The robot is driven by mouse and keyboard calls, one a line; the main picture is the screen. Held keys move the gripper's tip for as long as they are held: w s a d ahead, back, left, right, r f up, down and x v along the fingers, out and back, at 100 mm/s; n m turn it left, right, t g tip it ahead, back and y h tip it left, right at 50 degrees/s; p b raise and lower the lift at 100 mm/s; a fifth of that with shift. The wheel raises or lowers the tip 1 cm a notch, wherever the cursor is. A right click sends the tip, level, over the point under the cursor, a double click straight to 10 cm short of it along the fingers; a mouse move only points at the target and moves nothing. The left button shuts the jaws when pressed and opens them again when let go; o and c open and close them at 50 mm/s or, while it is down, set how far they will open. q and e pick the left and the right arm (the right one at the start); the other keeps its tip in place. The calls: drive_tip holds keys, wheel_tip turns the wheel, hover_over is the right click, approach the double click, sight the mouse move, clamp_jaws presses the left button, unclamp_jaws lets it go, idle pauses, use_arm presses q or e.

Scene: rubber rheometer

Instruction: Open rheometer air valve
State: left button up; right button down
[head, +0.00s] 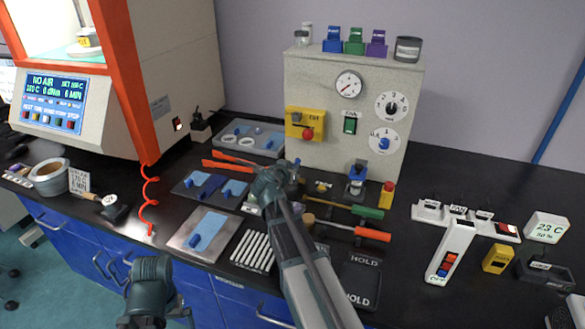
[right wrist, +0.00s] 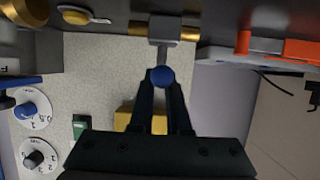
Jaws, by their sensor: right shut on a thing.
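The rheometer (head: 165,60) stands at the left in the head view, and its screen (head: 55,91) reads NO AIR. In the right wrist view a blue ball knob (right wrist: 162,76) sits on a grey metal stem (right wrist: 164,30), in front of the speckled panel. I take it to be the air valve's handle. My right gripper (right wrist: 163,88) is shut on the blue knob, with a dark finger on either side. In the head view my right gripper (head: 268,178) is low before the panel and hides the knob.
The panel box (head: 305,75) carries a gauge (head: 348,84), dials and a yellow switch block (head: 307,123). Red-orange handles (head: 225,160) lie left of my right gripper. Trays, screwdrivers (head: 360,233) and white rods (head: 252,250) crowd the dark bench around my right arm.

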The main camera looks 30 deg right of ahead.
drive_tip(key=shift+s, duration=0.1)
idle(0.3)
drive_tip(key=shift+s+d+n+t+y, duration=0.15)
drive_tip(key=shift+d+n+t+y, duration=0.05)
drive_tip(key=shift+n+t+y, duration=0.8)
drive_tip(key=shift+d+n+t+y, duration=0.2)
drive_tip(key=shift+n+t+y, duration=0.45)
drive_tip(key=shift+n+y, duration=0.85)
drive_tip(key=shift+d+n+t+y, duration=0.15)
drive_tip(key=shift+n+t+y, duration=0.5)
drive_tip(key=shift+n+y, duration=0.85)
drive_tip(key=n+y, duration=0.4)
drive_tip(key=shift+d+y, duration=0.35)
drive_tip(key=shift+y, duration=0.05)
drive_tip(key=shift+n+g+y, duration=0.4)
drive_tip(key=shift+n+y, duration=0.7)
drive_tip(key=shift+y, duration=0.1)
drive_tip(key=shift+n+y, duration=0.3)
drive_tip(key=shift+n, duration=0.1)
drive_tip(key=shift+g, duration=0.3)
drive_tip(key=c, duration=0.9)
unclamp_jaws()
